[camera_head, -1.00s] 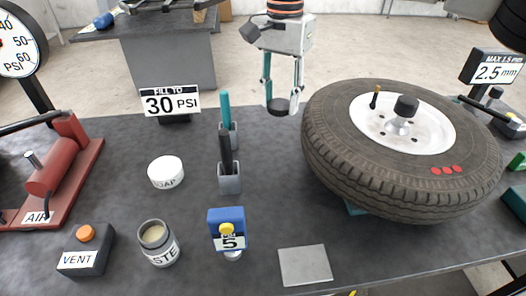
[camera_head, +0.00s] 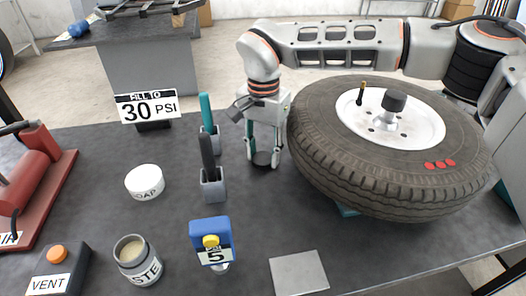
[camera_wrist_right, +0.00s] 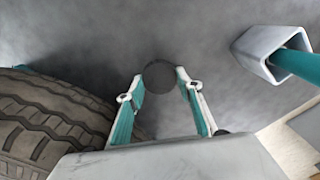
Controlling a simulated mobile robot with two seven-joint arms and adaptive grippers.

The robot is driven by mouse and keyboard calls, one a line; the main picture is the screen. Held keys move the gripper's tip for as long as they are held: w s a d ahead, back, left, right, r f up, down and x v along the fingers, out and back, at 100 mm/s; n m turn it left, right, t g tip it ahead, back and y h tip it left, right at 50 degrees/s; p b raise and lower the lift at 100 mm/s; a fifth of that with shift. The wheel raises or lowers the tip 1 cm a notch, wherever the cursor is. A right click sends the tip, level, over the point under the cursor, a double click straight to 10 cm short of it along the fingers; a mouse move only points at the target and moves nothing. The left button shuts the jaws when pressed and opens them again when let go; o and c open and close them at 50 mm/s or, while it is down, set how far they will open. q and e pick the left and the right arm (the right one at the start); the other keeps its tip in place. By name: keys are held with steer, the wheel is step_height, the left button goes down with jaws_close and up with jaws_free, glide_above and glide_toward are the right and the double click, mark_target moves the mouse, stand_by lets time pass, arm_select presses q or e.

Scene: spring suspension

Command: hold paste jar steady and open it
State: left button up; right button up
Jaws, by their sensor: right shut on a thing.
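The paste jar (camera_head: 136,262) stands upright at the front left of the table, its mouth open and pale paste showing inside. Its label reads "STE" in part. My right gripper (camera_head: 263,158) is beside the tire's left edge, well away from the jar, and is shut on a dark round lid (camera_head: 262,159). In the right wrist view the lid (camera_wrist_right: 160,83) sits between the fingertips (camera_wrist_right: 160,84), low over the grey tabletop; I cannot tell whether it touches. My left gripper is not in view.
A tire on a white wheel (camera_head: 390,165) lies right of my right gripper. Holders with a dark-handled tool (camera_head: 212,188) and a teal-handled tool (camera_head: 207,120) stand to its left. A soap tub (camera_head: 144,182), blue gauge (camera_head: 211,240) and grey plate (camera_head: 299,272) are nearer the front.

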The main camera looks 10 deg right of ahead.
steer(key=shift+r, duration=0.15)
steer(key=o, duration=1.2)
